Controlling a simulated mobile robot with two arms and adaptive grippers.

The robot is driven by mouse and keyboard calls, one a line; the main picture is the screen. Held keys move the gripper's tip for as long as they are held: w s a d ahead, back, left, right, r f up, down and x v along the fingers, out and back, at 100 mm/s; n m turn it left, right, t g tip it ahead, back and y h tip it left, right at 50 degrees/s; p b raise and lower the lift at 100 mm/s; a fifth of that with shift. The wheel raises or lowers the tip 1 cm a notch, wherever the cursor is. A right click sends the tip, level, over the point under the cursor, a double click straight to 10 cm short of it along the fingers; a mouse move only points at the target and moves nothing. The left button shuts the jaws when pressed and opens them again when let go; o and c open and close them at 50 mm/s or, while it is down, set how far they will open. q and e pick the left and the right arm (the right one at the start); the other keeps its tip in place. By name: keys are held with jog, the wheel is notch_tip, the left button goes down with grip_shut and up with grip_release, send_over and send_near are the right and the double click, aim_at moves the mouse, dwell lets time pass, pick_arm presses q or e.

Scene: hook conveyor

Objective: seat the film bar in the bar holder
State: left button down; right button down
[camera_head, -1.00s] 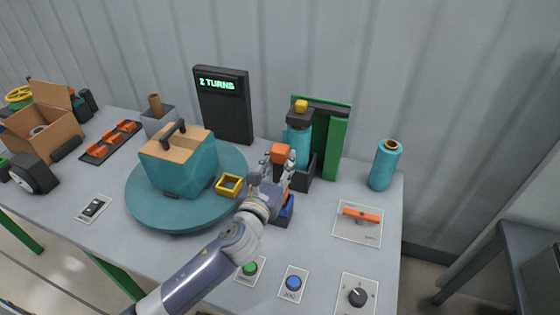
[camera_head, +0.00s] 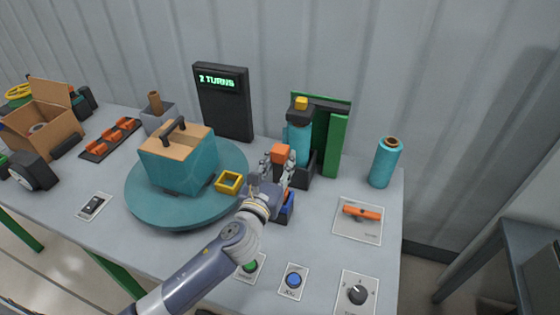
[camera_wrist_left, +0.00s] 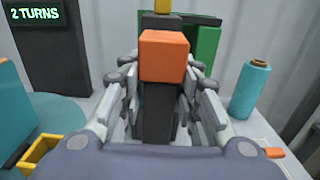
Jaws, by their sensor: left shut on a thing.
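My left gripper (camera_head: 279,168) is shut on a dark bar with an orange block on top, which I take as the film bar (camera_head: 280,154). In the left wrist view the film bar (camera_wrist_left: 163,57) stands roughly upright between the fingers, its dark stem running down between them. A dark block with blue sides (camera_head: 287,209), possibly the bar holder, is partly hidden behind my left wrist. I cannot tell whether the bar's lower end touches anything. My right gripper is not in view.
Just behind the gripper stands the film tower with a teal roll (camera_head: 298,137) and green post (camera_head: 336,148). Left is the turntable (camera_head: 150,212) with a wrapped box (camera_head: 190,165) and yellow square frame (camera_head: 229,183). A spare teal roll (camera_head: 383,165) stands right. Control plates lie in front.

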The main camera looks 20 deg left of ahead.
pick_arm(q)
jog(key=shift+f, duration=0.35)
jog(key=shift+f+b, duration=0.75)
jog(key=shift+f, duration=0.05)
jog(key=c, duration=1.1)
grip_release()
jog(key=shift+s, duration=0.1)
jog(key=s, duration=1.2)
jog(key=shift+a, duration=0.2)
